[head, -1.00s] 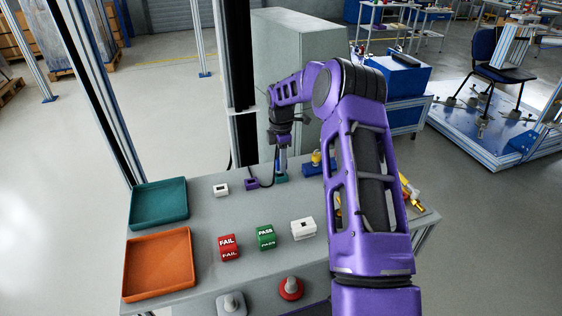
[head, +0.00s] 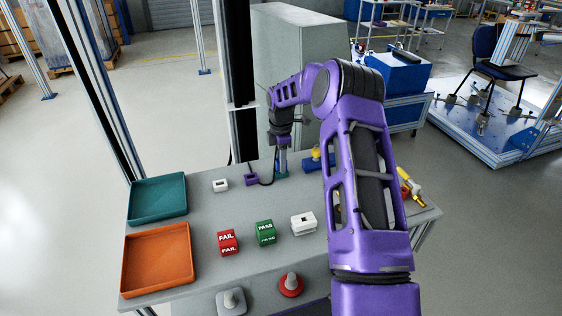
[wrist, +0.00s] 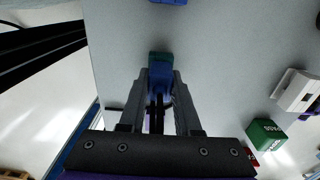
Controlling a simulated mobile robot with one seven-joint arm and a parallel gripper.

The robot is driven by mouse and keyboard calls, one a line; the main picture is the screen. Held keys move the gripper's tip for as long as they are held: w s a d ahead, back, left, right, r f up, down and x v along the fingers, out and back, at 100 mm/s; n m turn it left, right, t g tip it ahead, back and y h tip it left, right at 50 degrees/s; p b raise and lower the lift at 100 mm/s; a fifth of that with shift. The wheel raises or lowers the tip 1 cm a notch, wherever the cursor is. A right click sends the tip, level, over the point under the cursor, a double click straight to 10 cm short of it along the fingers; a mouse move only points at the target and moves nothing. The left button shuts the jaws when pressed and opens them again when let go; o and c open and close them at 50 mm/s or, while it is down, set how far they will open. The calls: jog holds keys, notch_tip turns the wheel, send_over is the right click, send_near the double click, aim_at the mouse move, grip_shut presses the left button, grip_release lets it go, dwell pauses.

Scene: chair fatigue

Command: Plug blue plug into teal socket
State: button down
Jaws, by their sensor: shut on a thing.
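My gripper (head: 282,164) points down over the back of the table and is shut on the blue plug (wrist: 160,75). The plug shows between the two fingers in the wrist view. The teal socket (wrist: 159,57) is a small block right at the fingertips; it also shows under my gripper in the head view (head: 281,175). The plug's lower end meets or overlaps the socket in the wrist view. The fingers hide how deep it sits. A dark cable runs beside the gripper near a purple block (head: 251,180).
A blue block with a yellow part (head: 314,161) stands right of the socket. A white block (head: 220,185) is at left. Teal tray (head: 158,217), orange tray (head: 155,282), red FAIL block (head: 228,242), green PASS block (head: 266,232) and white box (head: 303,223) lie nearer the front.

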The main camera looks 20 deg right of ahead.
jog(key=c, duration=0.5)
grip_release()
jog(key=shift+f, duration=0.1)
notch_tip(320, 180, up, 17)
jog(key=shift+r+p, duration=0.2)
jog(key=shift+p, duration=0.5)
